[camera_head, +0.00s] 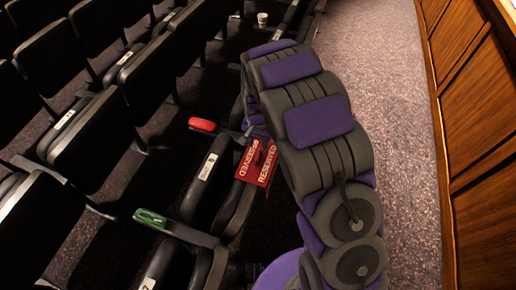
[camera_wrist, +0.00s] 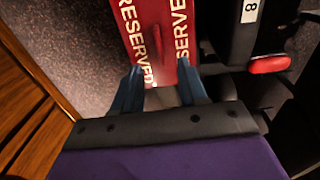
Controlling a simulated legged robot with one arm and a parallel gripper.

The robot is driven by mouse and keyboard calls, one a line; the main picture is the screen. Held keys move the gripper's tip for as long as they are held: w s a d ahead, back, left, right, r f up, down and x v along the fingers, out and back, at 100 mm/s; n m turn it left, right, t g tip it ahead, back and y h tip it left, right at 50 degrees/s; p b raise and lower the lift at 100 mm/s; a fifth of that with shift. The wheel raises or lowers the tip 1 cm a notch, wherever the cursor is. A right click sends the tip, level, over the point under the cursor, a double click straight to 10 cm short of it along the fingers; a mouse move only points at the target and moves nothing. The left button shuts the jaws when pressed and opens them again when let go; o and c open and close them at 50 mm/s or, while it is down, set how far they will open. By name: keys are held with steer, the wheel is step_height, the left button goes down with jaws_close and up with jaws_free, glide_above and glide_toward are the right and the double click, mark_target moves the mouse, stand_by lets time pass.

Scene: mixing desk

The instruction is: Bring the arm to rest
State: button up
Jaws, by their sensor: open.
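My gripper (camera_wrist: 160,68) is open, with its two blue fingers apart at the lower edge of a red sign (camera_wrist: 152,32) lettered RESERVED in white. In the head view the folded sign (camera_head: 257,163) rests at the end of a seat row, just below the end of my arm. My purple and grey arm (camera_head: 318,120) arches from the lower right up and over to the left. The fingers are mostly hidden behind the arm there. I cannot tell whether they touch the sign.
Rows of black folding seats (camera_head: 150,62) fill the left. A red object (camera_head: 203,125) and a green object (camera_head: 150,217) lie on armrests. A white cup (camera_head: 262,18) stands farther back. A carpeted aisle (camera_head: 385,70) is clear on the right, beside a wooden panel wall (camera_head: 480,120).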

step_height(320, 180, up, 9)
steer(key=p, duration=0.2)
steer(key=s+d+r+n, duration=0.1)
steer(key=s+d+r, duration=0.3)
steer(key=s+r, duration=0.25)
steer(key=s+d+r, duration=0.5)
steer(key=s, duration=0.3)
steer(key=s+d+r+n+g, duration=0.1)
steer(key=s+d, duration=0.1)
steer(key=s, duration=0.8)
steer(key=s+d+r+n, duration=0.2)
steer(key=s, duration=0.9)
steer(key=shift+s+g, duration=0.3)
steer(key=shift+g, duration=0.1)
